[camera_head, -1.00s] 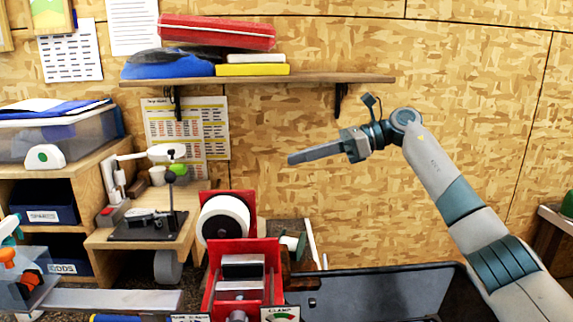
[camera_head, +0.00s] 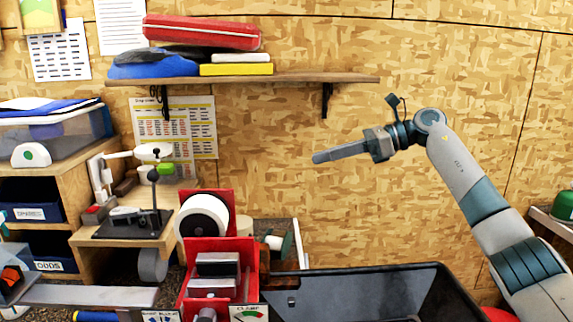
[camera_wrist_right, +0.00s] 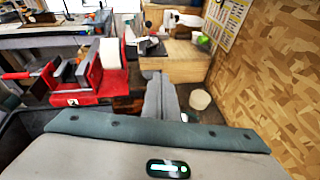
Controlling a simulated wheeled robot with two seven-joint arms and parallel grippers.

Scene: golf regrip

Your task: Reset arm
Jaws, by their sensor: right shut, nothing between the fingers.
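My right gripper (camera_head: 318,157) is raised in front of the wooden wall, pointing left, with its grey fingers together and nothing between them. In the right wrist view its fingers (camera_wrist_right: 161,97) also lie closed side by side. My right arm comes in from the lower right. It touches nothing that I can see. My left gripper does not show clearly in either view.
A red clamp (camera_head: 217,277) and a white tape roll (camera_head: 203,217) stand at lower centre, left of a black bin (camera_head: 372,290). A wooden shelf (camera_head: 330,78) holds a red case (camera_head: 200,33). The space around the right gripper is clear.

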